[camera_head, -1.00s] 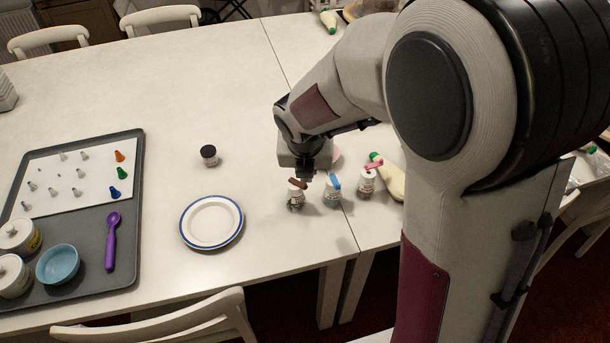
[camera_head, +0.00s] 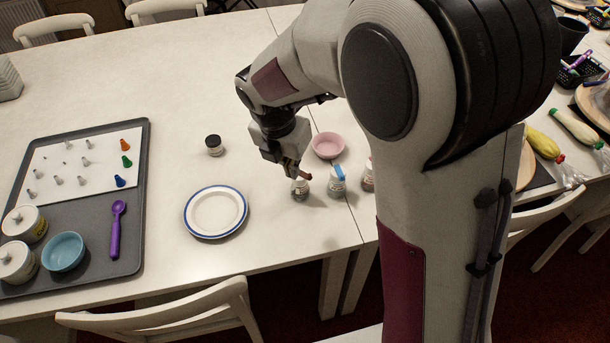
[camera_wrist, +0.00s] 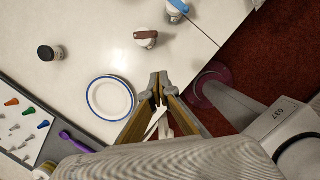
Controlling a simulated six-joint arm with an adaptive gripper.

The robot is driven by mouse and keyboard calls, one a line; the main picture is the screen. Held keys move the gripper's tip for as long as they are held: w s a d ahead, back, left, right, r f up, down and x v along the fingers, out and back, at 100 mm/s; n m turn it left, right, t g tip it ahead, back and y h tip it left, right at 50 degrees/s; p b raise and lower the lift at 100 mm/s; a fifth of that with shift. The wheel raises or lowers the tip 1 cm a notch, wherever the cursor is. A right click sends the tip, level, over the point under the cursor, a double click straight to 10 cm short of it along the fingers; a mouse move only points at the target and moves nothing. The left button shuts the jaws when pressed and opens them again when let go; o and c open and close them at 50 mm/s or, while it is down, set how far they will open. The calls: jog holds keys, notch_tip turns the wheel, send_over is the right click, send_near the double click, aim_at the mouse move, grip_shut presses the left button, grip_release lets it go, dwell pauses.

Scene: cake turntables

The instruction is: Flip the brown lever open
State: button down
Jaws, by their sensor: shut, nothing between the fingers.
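The brown lever (camera_wrist: 145,35) sits on top of a small jar with a white top (camera_wrist: 150,43). In the head view, the brown lever (camera_head: 306,177) shows at the top of its jar (camera_head: 300,191), close to my fingertips. Its exact angle is hard to tell. My gripper (camera_head: 296,169) is tilted down beside the jar's top, on its upper left in that view. In the wrist view, the fingertips of my gripper (camera_wrist: 159,85) are together and empty, with the lever showing apart from them, above in the picture. Contact with the lever cannot be told.
A jar with a blue lever (camera_head: 337,183) stands just right, and another jar (camera_head: 368,175) is partly hidden by my arm. A pink bowl (camera_head: 328,146) is behind. A blue-rimmed plate (camera_head: 216,212), a dark-lidded jar (camera_head: 214,145) and a grey tray (camera_head: 90,285) are left.

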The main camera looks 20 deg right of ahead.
aim_at(303, 173)
jog(key=shift+f, duration=0.1)
jog(key=w+d+f, duration=0.4)
jog(key=w+f, duration=0.1)
jog(key=f, duration=0.4)
jog(key=shift+f, duration=0.3)
dwell(0.6)
